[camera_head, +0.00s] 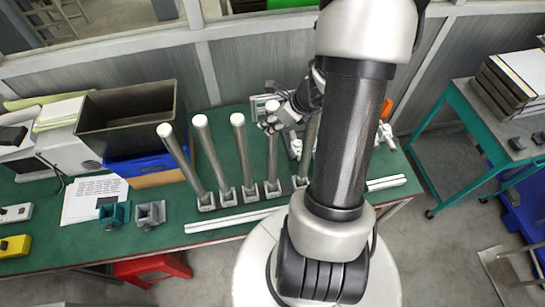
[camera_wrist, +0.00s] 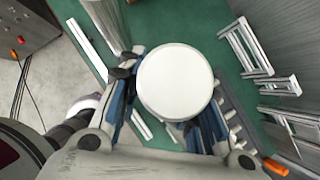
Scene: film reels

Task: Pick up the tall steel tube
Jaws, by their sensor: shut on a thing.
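Several tall steel tubes stand in a row on the green table, each over a small grey base block. My gripper (camera_head: 272,122) is at the upper part of the fourth tube from the left (camera_head: 273,160). In the wrist view my gripper (camera_wrist: 168,125) has its fingers on both sides of this tube's round white top (camera_wrist: 175,80), shut on it. The tube looks upright, with its lower end at its base block (camera_head: 272,190). A neighbouring tube (camera_wrist: 112,22) shows at the upper left of the wrist view. Another tube (camera_head: 308,145) is partly hidden behind my arm.
Three more tubes stand to the left, the nearest one (camera_head: 243,150) close by. A dark bin (camera_head: 128,112) stands further left. White metal profiles (camera_head: 235,221) lie along the table's front. Metal frames (camera_wrist: 245,50) and an orange part (camera_wrist: 275,167) lie at the wrist view's right.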

